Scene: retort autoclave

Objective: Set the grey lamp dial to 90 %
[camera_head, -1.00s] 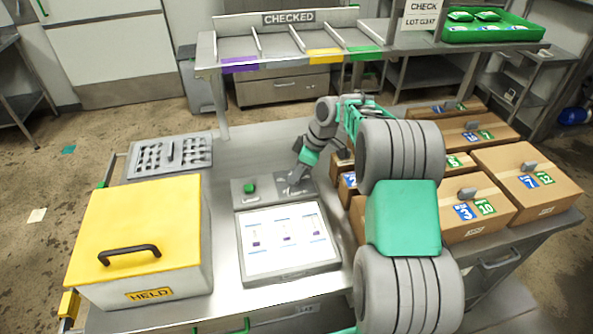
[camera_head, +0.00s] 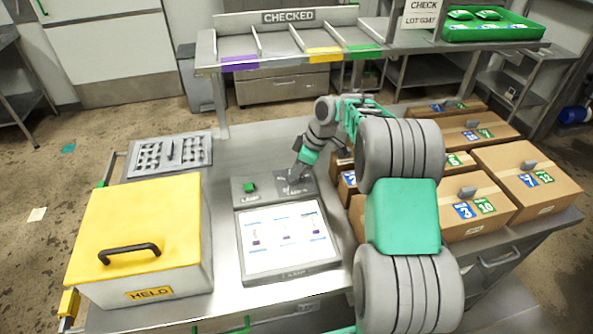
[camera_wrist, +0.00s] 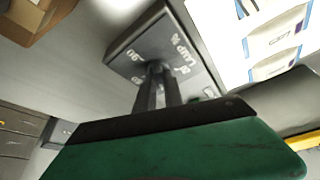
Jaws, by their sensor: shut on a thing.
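The grey lamp dial (camera_wrist: 155,67) is on a dark grey panel box (camera_wrist: 133,41) with white "LAMP %" lettering and scale numbers, one of them reading like 90. My gripper (camera_wrist: 156,78) is shut on the dial and covers most of it, so I cannot read the pointer's setting. In the head view my gripper (camera_head: 295,178) comes down onto the right part of the panel (camera_head: 268,199), behind the white lit board (camera_head: 285,238).
A green button (camera_head: 250,187) is on the panel's left part. A yellow-lidded HELD box (camera_head: 140,225) stands at the left, with a perforated metal tray (camera_head: 170,155) behind it. Several cartons (camera_head: 470,135) crowd the right, beside my arm.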

